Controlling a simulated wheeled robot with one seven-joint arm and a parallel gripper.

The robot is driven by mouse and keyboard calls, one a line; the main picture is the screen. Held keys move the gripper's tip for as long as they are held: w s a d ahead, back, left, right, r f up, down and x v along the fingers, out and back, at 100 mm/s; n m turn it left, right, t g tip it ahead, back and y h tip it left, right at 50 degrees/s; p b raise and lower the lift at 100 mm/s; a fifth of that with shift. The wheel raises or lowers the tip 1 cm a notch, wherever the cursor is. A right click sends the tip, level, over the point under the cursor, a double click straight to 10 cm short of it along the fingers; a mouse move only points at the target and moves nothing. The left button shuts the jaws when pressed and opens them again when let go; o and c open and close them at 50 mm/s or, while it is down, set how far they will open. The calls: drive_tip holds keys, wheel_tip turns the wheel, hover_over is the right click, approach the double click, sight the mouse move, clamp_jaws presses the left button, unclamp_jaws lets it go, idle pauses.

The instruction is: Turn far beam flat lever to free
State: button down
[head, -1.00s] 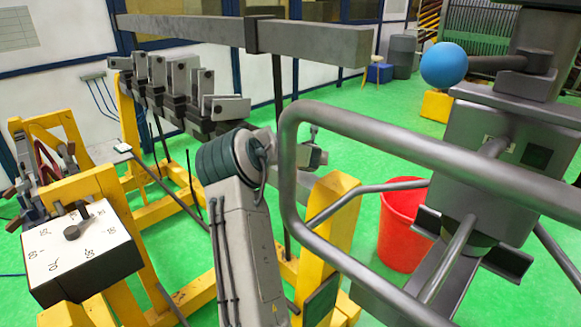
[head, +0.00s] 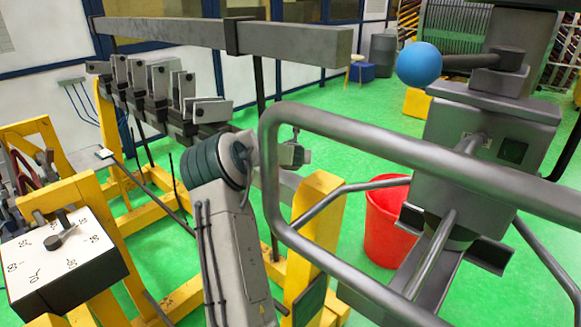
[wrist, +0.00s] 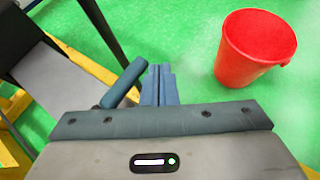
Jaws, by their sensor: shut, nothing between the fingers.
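A long grey beam (head: 290,40) with a dark sleeve (head: 238,35) runs across the back of the head view. In front of it, a row of metal plates and clamps (head: 160,85) sits on a lower bar. I cannot make out which part is the far beam's flat lever. My gripper (wrist: 158,72) is shut and empty in the wrist view. Beside its fingers, on the left, is a blue-grey cylindrical bar (wrist: 124,84); whether they touch I cannot tell. In the head view I cannot pick out my gripper's fingertips.
A red bucket (head: 385,230) stands on the green floor; it also shows in the wrist view (wrist: 255,45). A white-faced dial box (head: 60,255) is at left on a yellow frame. A bent grey tube (head: 268,165) crosses in front. A blue ball (head: 419,64) is at upper right.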

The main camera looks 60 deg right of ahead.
drive_tip(key=shift+b+v, duration=1.1)
drive_tip(key=shift+v, duration=2.6)
